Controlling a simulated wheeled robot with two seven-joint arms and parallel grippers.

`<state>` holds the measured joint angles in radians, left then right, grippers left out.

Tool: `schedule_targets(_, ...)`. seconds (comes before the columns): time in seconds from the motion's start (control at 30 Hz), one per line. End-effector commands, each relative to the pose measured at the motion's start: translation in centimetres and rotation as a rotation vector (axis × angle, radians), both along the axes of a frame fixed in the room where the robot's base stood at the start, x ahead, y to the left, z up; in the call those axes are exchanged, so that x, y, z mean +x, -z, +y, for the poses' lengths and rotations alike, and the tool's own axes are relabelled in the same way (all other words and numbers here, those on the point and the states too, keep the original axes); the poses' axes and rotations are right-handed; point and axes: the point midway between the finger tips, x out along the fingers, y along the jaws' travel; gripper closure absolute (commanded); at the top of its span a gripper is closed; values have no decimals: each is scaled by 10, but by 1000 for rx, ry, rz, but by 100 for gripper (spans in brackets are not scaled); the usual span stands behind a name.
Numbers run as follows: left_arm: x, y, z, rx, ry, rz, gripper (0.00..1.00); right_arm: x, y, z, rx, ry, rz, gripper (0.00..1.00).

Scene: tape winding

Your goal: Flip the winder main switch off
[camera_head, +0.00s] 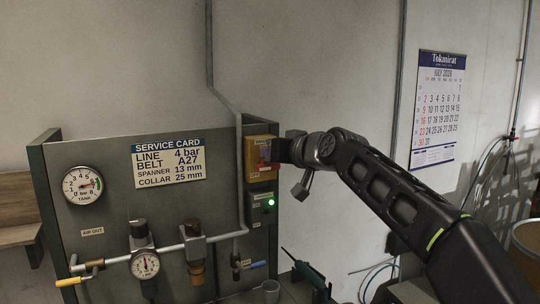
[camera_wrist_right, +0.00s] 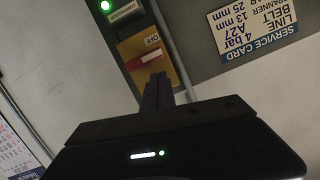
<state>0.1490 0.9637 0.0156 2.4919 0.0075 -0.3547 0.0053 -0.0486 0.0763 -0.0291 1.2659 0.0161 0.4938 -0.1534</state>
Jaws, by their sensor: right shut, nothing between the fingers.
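The main switch is a yellow box (camera_head: 257,158) on the right end of the grey panel, with a red part on its face. In the right wrist view its yellow plate (camera_wrist_right: 173,72) shows upside down, with an OFF label (camera_wrist_right: 152,40) and a red handle (camera_wrist_right: 146,59). My right gripper (camera_head: 276,152) is at the right side of the box. In the wrist view its fingers (camera_wrist_right: 159,80) are shut and empty, with their tips close to the red handle. I cannot tell whether they touch it. My left gripper is not in view.
Below the box a unit with a lit green lamp (camera_head: 271,202) sits on the panel. A service card (camera_head: 168,163), a tank gauge (camera_head: 82,185) and a pipe with a second gauge (camera_head: 145,264) are to the left. A calendar (camera_head: 438,110) hangs on the right wall.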

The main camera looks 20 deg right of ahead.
Motion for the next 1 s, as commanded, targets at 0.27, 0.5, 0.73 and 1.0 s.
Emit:
schedule_targets(0.27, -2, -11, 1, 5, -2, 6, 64, -21, -33, -3, -5, 0, -5, 100)
schedule_targets(0.5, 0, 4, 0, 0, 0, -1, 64, -71, -45, -6, -2, -2, -5, 100)
schedule_targets(0.73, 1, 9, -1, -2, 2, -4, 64, -97, -53, -8, -4, -2, -1, 100)
schedule_targets(1.0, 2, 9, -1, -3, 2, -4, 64, -100, -55, -9, -3, -2, 0, 100)
